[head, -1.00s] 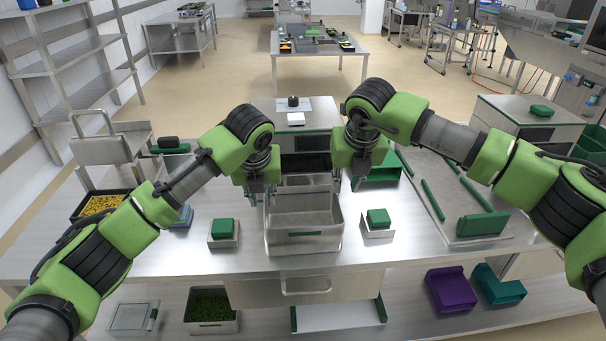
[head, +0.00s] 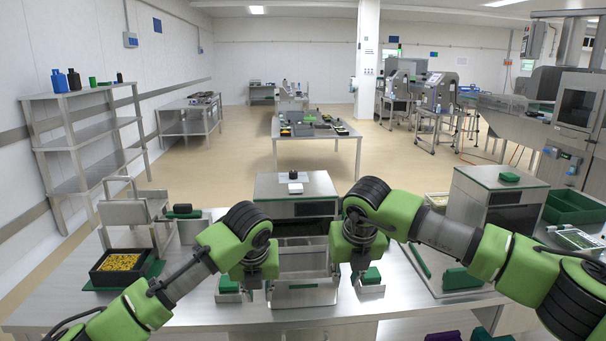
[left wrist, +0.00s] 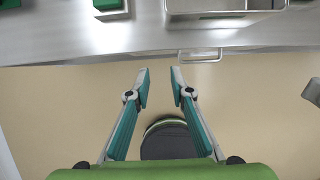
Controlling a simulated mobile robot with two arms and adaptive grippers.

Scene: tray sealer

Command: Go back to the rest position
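My left gripper (head: 257,282) hangs pointing down in the head view, by the left side of a steel container (head: 303,296) on the table. In the left wrist view my left gripper (left wrist: 159,82) is open and empty. Its two fingers are apart over the floor in front of the table edge. My right gripper (head: 352,277) hangs by the container's right side. It looks open, with nothing seen in it, though its fingertips are small and partly lost against the things behind. Both arms are bent inward, nearly mirroring each other.
The steel table (head: 200,308) runs across the front. Green blocks stand left (head: 229,283) and right (head: 371,276) of the container. A black tray of yellow pieces (head: 120,268) lies at the left. A steel machine (head: 298,190) stands behind the container. Open floor lies beyond.

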